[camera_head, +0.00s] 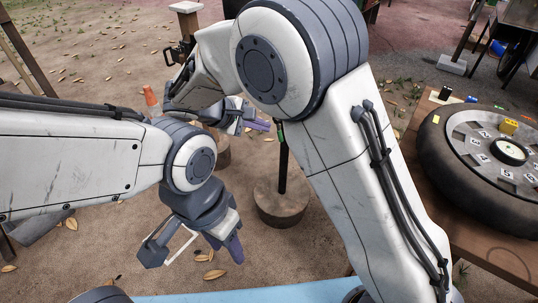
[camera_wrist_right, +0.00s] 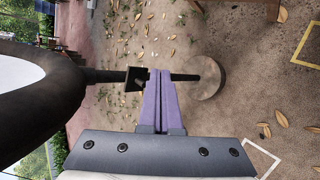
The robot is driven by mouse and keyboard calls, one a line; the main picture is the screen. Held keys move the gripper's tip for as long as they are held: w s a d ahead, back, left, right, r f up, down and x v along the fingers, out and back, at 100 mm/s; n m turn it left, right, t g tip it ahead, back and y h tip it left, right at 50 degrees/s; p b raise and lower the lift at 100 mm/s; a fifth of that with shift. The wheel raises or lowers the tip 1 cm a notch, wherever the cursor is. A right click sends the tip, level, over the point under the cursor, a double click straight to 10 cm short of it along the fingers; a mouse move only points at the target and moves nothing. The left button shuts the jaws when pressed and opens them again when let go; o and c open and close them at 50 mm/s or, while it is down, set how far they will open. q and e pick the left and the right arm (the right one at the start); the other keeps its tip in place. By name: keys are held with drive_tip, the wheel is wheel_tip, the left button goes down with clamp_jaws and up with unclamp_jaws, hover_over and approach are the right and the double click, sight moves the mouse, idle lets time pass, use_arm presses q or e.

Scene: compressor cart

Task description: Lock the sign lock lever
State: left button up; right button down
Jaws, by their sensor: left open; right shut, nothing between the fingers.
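A sign stands on a black pole (camera_head: 283,165) with a round brown base (camera_head: 281,203). In the right wrist view, the sign's round dark-rimmed panel (camera_wrist_right: 72,88) is at the left and a black block (camera_wrist_right: 134,79) sits on the pole beside it. I cannot make out the lock lever clearly; my arm hides the sign's upper part in the head view. My right gripper (camera_head: 261,125) is shut and empty near the pole; in the wrist view its purple fingertips (camera_wrist_right: 159,73) overlap the pole next to the block. Contact cannot be told. My left gripper (camera_head: 226,244) is open and empty, low at left.
A large tire (camera_head: 442,172) lies on a wooden table (camera_head: 485,245) at the right, with small parts on it. An orange cone (camera_head: 151,96) stands at the left. Leafy bare ground surrounds the base. My right arm crosses the middle of the head view.

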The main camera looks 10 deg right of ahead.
use_arm(q)
wheel_tip(320, 180, down, 23)
drive_tip(key=b, duration=1.9)
drive_tip(key=shift+r+b, duration=0.15)
drive_tip(key=shift+b, duration=0.25)
use_arm(e)
drive_tip(key=w+a+f+t+h, duration=0.1)
drive_tip(key=w+a+f+t, duration=0.1)
drive_tip(key=w+f, duration=0.3)
drive_tip(key=w+a+f+n+t+h, duration=0.1)
drive_tip(key=w+f, duration=0.4)
drive_tip(key=f, duration=0.6)
drive_tip(key=w+a+f+t+h, duration=0.2)
drive_tip(key=w+a+f+t, duration=0.1)
drive_tip(key=f, duration=0.5)
drive_tip(key=shift+w+f+n+t, duration=0.15)
drive_tip(key=shift+w+n+t, duration=0.15)
drive_tip(key=shift+w+t, duration=0.65)
